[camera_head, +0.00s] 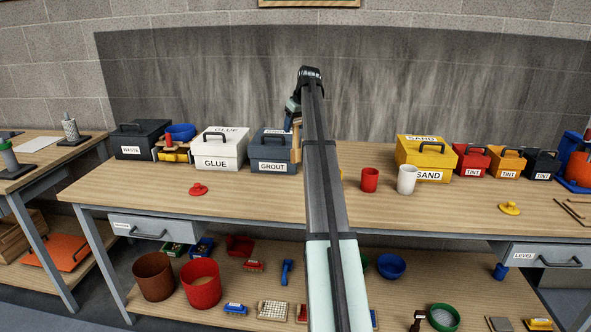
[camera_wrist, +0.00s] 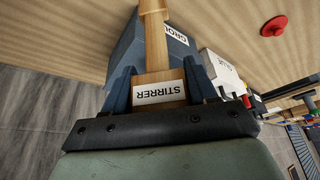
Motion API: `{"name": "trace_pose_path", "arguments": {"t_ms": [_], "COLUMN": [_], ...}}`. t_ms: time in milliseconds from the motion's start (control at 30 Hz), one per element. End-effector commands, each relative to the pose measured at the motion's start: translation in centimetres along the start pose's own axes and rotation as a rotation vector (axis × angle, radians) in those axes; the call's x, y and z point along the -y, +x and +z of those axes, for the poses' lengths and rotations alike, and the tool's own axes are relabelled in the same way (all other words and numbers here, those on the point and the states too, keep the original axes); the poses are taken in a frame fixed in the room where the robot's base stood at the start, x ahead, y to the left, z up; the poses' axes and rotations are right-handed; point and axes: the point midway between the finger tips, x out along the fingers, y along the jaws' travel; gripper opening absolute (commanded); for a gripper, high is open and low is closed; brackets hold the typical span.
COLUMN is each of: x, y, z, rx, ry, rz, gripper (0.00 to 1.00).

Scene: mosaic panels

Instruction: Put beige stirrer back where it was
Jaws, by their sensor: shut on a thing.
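The beige stirrer (camera_wrist: 155,45), a wooden paddle with a STIRRER label, is between the two fingers of my gripper (camera_wrist: 160,82) in the wrist view. My gripper is shut on it near the label. In the head view, the stirrer (camera_head: 297,143) shows as a narrow beige strip beside the right side of the dark blue-grey GROUT box (camera_head: 272,152). My gripper (camera_head: 294,121) is just above there, mostly hidden by my arm. The stirrer's far end runs out of the wrist view, so I cannot tell whether it touches the bench or the box.
A white GLUE box (camera_head: 219,150) stands left of the GROUT box. A red lid-like piece (camera_head: 198,189) lies in front. Red (camera_head: 370,180) and white (camera_head: 407,180) cups and a yellow SAND box (camera_head: 427,160) stand right of my arm. Bench between is clear; my arm hides part.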

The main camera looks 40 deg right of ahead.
Motion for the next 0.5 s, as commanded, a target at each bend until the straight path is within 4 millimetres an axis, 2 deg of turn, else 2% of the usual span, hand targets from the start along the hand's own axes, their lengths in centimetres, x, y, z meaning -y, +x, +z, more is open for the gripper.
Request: {"name": "trace_pose_path", "arguments": {"t_ms": [300, 500], "x": [0.1, 0.1], "y": [4.3, 5.7], "z": [2.0, 2.5], "rx": [0.0, 0.0], "ry": [0.003, 0.002], "rz": [0.0, 0.0], "gripper": [0.12, 0.12]}}
